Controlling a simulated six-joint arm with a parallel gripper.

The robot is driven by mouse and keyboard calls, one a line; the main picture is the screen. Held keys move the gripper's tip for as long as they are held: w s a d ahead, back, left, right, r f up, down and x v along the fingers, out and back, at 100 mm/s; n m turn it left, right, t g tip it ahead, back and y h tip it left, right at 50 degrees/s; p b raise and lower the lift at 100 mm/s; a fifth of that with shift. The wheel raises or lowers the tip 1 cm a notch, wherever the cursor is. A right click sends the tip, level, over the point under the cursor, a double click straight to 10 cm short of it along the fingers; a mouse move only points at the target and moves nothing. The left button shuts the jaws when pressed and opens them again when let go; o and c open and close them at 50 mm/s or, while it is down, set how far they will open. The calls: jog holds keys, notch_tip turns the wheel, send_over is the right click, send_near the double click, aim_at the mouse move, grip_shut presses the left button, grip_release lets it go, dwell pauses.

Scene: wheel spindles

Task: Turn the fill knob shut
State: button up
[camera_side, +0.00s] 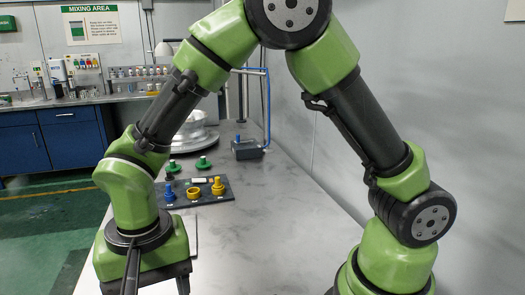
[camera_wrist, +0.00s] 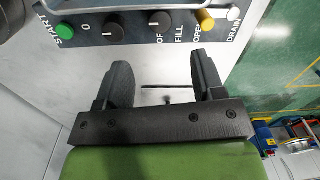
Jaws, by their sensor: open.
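In the side view my gripper (camera_side: 157,284) is cut off at the bottom left, and the panel is not visible.
On the table, a dark board (camera_side: 208,199) holds blue and yellow parts.

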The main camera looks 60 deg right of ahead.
jog(key=shift+n, duration=0.9)
notch_tip(320, 180, down, 10)
jog(key=shift+a+f, duration=0.15)
jog(key=shift+f, duration=0.1)
jog(key=shift+w+r+m, duration=0.1)
jog(key=shift+r+m, duration=0.1)
jog(key=shift+m, duration=0.5)
jog(key=m, duration=0.3)
jog(key=shift+m, duration=0.4)
jog(key=shift+a+r+m, duration=0.1)
jog(key=shift+r+m, duration=0.3)
jog(key=shift+m, duration=0.1)
notch_tip(320, 180, up, 9)
jog(key=s+d+r+n+t+y, duration=0.1)
jog(key=s+d+r+n+t, duration=0.1)
jog(key=d+r, duration=0.5)
jog(key=s+d+r+n+t, duration=0.3)
jog(key=s+d+r, duration=0.3)
jog(key=r, duration=0.3)
jog(key=shift+s+d+r+n+y, duration=0.15)
jog(key=shift+s+d+n+y, duration=0.05)
jog(key=shift+d+n+y, duration=0.25)
